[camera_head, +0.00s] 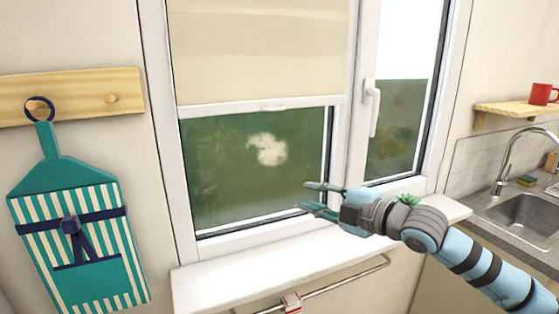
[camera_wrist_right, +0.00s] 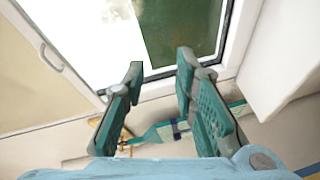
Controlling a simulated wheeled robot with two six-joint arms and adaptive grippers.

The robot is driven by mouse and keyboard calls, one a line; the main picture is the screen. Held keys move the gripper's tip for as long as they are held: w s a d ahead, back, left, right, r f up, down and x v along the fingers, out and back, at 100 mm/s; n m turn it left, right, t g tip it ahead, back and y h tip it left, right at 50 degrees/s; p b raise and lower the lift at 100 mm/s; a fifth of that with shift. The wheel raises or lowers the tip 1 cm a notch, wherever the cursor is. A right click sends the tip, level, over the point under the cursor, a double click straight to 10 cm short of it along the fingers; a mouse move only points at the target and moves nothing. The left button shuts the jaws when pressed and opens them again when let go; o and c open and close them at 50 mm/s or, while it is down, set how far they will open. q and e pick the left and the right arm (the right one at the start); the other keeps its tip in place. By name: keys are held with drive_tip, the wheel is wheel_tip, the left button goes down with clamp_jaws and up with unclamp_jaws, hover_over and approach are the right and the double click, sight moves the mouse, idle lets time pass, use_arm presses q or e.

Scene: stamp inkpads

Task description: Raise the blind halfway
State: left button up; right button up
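The cream blind (camera_head: 262,50) covers the upper part of the left window pane. Its white bottom bar has a small pull (camera_head: 272,107) near the middle; the lower glass is bare. In the right wrist view the blind (camera_wrist_right: 30,90) is at the left edge, with its pull (camera_wrist_right: 50,58). My right gripper (camera_head: 314,197) is open and empty, below and to the right of the pull, apart from it, over the sill. Its two teal fingers (camera_wrist_right: 160,64) show apart in the wrist view. My left gripper is not in view.
A white sill (camera_head: 235,273) runs below the window, with a towel rail (camera_head: 340,284) under it. A small green plant (camera_head: 408,199) shows beside my right arm. A striped apron (camera_head: 75,235) hangs at left. A window handle (camera_head: 373,105) juts out at right, before the sink (camera_head: 522,215).

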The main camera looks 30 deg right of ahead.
wheel_tip(320, 180, up, 16)
drive_tip(key=s+d+n+t+y, duration=0.1)
drive_tip(key=s+d+n+t, duration=0.1)
drive_tip(key=n+t, duration=0.1)
drive_tip(key=p, duration=0.6)
approach(276, 110)
drive_tip(key=r, duration=0.1)
drive_tip(key=x, duration=0.2)
drive_tip(key=p+x, duration=0.1)
drive_tip(key=x, duration=0.2)
drive_tip(key=p+x, duration=0.1)
drive_tip(key=x, duration=0.2)
drive_tip(key=shift+f, duration=0.3)
drive_tip(key=shift+w+a, duration=0.15)
drive_tip(key=shift+w, duration=0.35)
drive_tip(key=shift+f, duration=0.1)
drive_tip(key=shift+c, duration=0.3)
clamp_jaws()
drive_tip(key=shift+p, duration=0.3)
